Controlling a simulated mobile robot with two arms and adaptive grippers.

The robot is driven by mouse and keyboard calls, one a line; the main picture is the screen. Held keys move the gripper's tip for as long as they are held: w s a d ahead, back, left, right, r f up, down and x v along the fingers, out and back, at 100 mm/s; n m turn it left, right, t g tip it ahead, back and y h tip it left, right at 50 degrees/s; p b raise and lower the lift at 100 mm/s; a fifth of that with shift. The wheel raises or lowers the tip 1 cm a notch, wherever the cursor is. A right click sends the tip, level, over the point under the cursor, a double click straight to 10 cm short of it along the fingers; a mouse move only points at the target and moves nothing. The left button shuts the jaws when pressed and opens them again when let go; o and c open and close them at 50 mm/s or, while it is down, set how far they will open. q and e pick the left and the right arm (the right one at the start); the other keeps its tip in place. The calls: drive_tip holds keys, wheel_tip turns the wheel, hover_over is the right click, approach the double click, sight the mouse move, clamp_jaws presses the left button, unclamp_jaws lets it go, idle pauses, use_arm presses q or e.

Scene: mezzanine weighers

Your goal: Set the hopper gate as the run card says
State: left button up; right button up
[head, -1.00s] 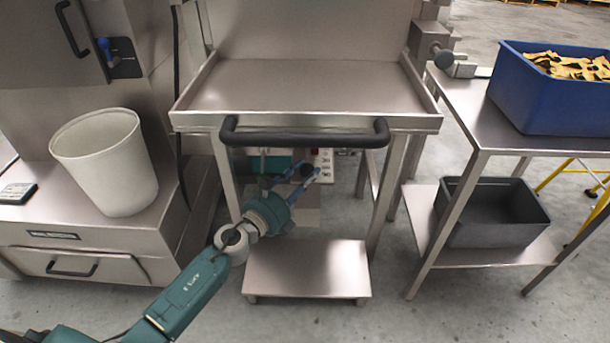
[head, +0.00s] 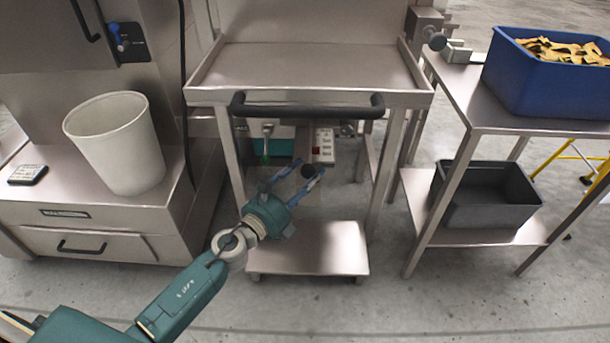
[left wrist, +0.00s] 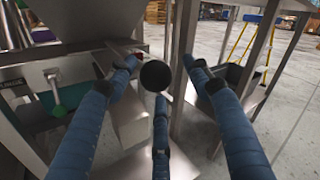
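A black ball knob (head: 307,171) is under the hopper cart, just below a pale label plate (head: 323,146) with several rows and a red mark; the wording is too small to read. My left gripper (head: 297,178) reaches in under the front handle. In the left wrist view its blue fingers are spread apart, with the black knob (left wrist: 155,75) between and beyond them; I see no finger closed on it. The knob's stem is hidden. I cannot tell which object is the run card. My right gripper is out of view.
The cart's black handle bar (head: 308,106) hangs above my gripper, and a low steel step (head: 308,248) is below. Cart legs stand on both sides. A white bin (head: 115,143) is left; a blue crate (head: 550,75) and a grey tub (head: 487,197) are right.

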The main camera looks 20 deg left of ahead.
use_arm(q)
drive_tip(key=shift+s+a+f, duration=0.1)
drive_tip(key=v, duration=1.1)
drive_tip(key=shift+s, duration=0.35)
